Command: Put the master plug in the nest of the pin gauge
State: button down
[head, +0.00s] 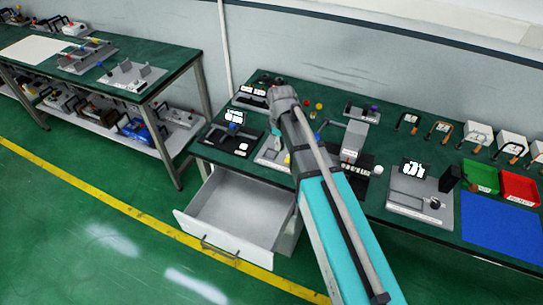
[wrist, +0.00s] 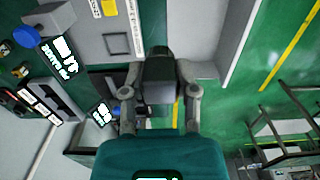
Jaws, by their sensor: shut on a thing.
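My gripper (wrist: 160,75) shows in the wrist view, its two grey fingers closed around a grey block-like piece (wrist: 160,93). Whether this piece is the master plug is not clear, and its lower end is hidden. In the head view my arm reaches over the bench and covers most of the gripper. A light grey plate (head: 266,156) with a yellow part lies under it; a grey plate with a yellow label also shows in the wrist view (wrist: 92,42). Several gauges with lit screens stand nearby. I cannot tell which is the pin gauge, and its nest is not distinguishable.
An open white drawer (head: 238,207) juts from the bench front. A black-based gauge (head: 232,140) stands left of my arm, and a grey gauge (head: 421,196) stands right. Green (head: 480,177) and red (head: 519,187) bins and a blue mat (head: 500,228) occupy the right end.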

jog(key=s+a+f+b, duration=0.1)
jog(key=a+f+b, duration=0.2)
jog(key=f+b, duration=0.1)
jog(key=shift+a+f, duration=0.2)
jog(key=shift+f, duration=0.25)
jog(key=b, duration=0.9)
send_over(270, 156)
notch_tip(270, 156, down, 9)
jog(key=shift+d, duration=0.1)
jog(key=shift+f, duration=0.1)
